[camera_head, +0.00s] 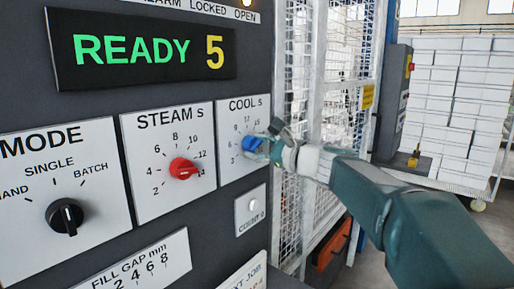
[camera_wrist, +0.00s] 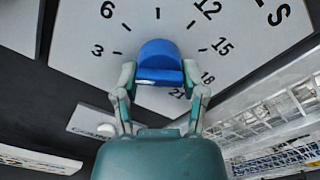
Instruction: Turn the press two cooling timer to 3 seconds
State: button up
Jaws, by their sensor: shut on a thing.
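The blue cooling timer knob (camera_head: 251,144) sits on a white plate marked "COOL s" (camera_head: 246,104), right of the steam dial in the head view. In the wrist view the blue knob (camera_wrist: 160,58) is at the centre, with numbers from 3 to 21 around it. My gripper (camera_head: 266,145) is shut on the knob, reaching in from the right. In the wrist view its two fingers (camera_wrist: 159,82) sit on either side of the knob. I cannot tell which number the knob points to. No press number is readable.
A display (camera_head: 145,50) reads "READY 5". The red steam knob (camera_head: 183,168) and black mode knob (camera_head: 65,216) are to the left. A round white button (camera_head: 252,205) sits below the cooling dial. A white mesh cage (camera_head: 328,75) stands right of the panel.

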jog(key=o, duration=1.1)
jog(key=shift+a, duration=0.1)
jog(key=shift+o, duration=0.2)
jog(key=v, duration=1.2)
jog(key=shift+f, duration=0.1)
jog(key=s+a+f+n+g+h, duration=0.2)
jog(key=s+f+n+g+h, duration=0.45)
jog(key=s+f, duration=0.8)
jog(key=s+d+f+n+t+h, duration=0.1)
jog(key=s+d+f+n+h, duration=0.6)
jog(key=s+d+f+n, duration=0.2)
jog(key=s+f+n, duration=0.1)
jog(key=s+n, duration=0.1)
jog(key=s, duration=0.1)
jog(key=shift+h, duration=0.35)
